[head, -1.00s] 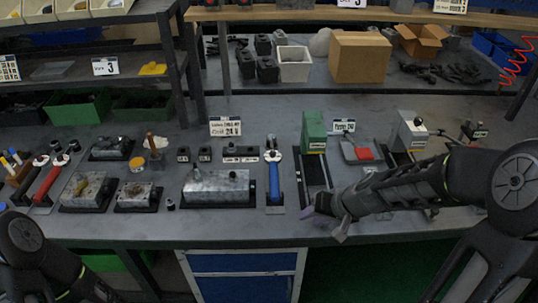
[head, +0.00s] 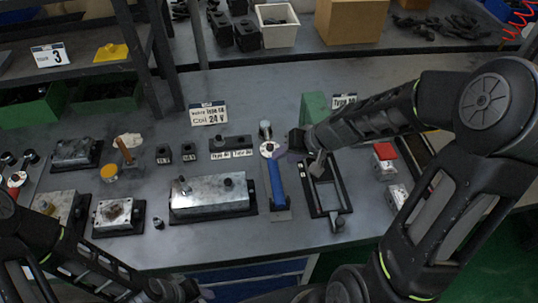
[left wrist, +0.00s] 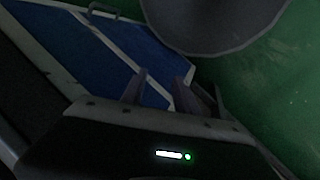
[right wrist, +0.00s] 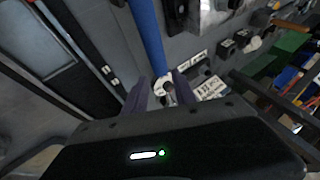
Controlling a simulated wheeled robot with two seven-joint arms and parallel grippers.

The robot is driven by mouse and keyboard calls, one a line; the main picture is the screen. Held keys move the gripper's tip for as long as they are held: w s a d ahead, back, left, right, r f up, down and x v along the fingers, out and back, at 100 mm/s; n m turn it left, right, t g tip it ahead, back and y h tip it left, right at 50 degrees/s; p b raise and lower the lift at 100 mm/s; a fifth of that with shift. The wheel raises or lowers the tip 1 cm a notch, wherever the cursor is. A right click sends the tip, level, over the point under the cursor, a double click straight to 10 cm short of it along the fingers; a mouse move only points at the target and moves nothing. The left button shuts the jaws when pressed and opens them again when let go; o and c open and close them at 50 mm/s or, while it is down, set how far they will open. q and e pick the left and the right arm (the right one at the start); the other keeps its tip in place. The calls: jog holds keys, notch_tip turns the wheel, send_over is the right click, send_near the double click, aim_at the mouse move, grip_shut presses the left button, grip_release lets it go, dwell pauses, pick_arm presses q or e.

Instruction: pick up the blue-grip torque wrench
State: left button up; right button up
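The blue-grip torque wrench (head: 277,182) lies on the grey bench in a dark holder, its round pale head toward the back. Its blue grip (right wrist: 150,40) also shows in the right wrist view, with the head end partly hidden behind my fingers. My right gripper (head: 299,158) is open and empty, just right of the wrench's head end; its fingers (right wrist: 160,90) show apart in the right wrist view. My left gripper (head: 200,292) is low at the bench's front edge. Its fingers (left wrist: 158,88) are apart and empty in the left wrist view, before blue drawers.
A metal valve block (head: 212,196) sits left of the wrench. A black frame (head: 343,195) lies close on its right. A green block (head: 315,106) stands behind my right gripper. A "Coil 24 V" sign (head: 208,114) stands behind. A red-topped part (head: 384,152) lies further right.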

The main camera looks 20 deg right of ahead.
aim_at(273, 163)
jog(key=shift+b+x, duration=0.3)
jog(key=shift+x, duration=1.05)
jog(key=shift+b+x, duration=0.4)
jog(key=shift+x, duration=2.25)
jog(key=shift+s, duration=0.15)
jog(key=shift+c, duration=0.5)
grip_shut()
